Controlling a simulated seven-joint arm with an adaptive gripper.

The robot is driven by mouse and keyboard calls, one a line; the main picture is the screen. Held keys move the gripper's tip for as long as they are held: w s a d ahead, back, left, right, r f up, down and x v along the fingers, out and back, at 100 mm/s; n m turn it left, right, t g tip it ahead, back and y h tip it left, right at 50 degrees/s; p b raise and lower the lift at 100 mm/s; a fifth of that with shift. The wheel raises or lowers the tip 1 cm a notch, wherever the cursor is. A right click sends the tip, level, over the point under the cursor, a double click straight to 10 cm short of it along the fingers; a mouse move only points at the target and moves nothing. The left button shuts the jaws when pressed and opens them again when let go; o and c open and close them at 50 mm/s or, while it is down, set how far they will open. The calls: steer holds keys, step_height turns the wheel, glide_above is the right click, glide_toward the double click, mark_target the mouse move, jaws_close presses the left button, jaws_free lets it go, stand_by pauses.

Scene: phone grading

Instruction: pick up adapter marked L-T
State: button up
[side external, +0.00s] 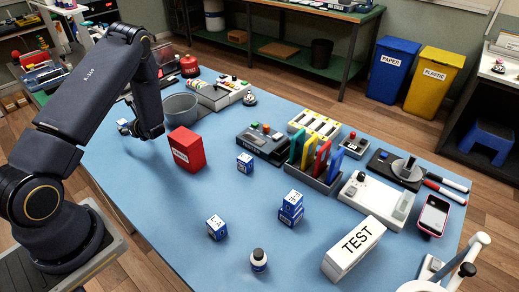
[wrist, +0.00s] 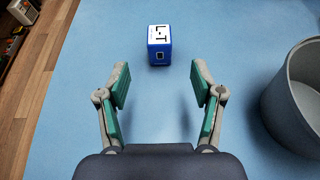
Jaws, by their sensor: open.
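The adapter marked L-T (wrist: 159,44) is a small blue block with a white top label. In the wrist view it sits on the blue table beyond my open fingertips, roughly centred between them. My gripper (wrist: 160,84) is open and empty, its green-padded fingers apart on either side, with bare table between them. In the side external view a blue and white block (side external: 124,127) shows at the left table edge near my arm's end; its label is too small to read. My fingers are hidden there behind my arm.
A grey bowl (wrist: 296,98) stands close to the right of my gripper. A red box (side external: 186,150) is near my arm. Several similar blue-white blocks (side external: 245,163) stand farther along the table. The table edge (wrist: 62,60) is at the left in the wrist view.

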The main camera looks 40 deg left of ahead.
mark_target(123, 124)
steer(key=x, duration=1)
steer(key=shift+a+f, duration=0.15)
steer(key=shift+a, duration=0.1)
steer(key=c, duration=1.1)
steer(key=shift+c, duration=0.2)
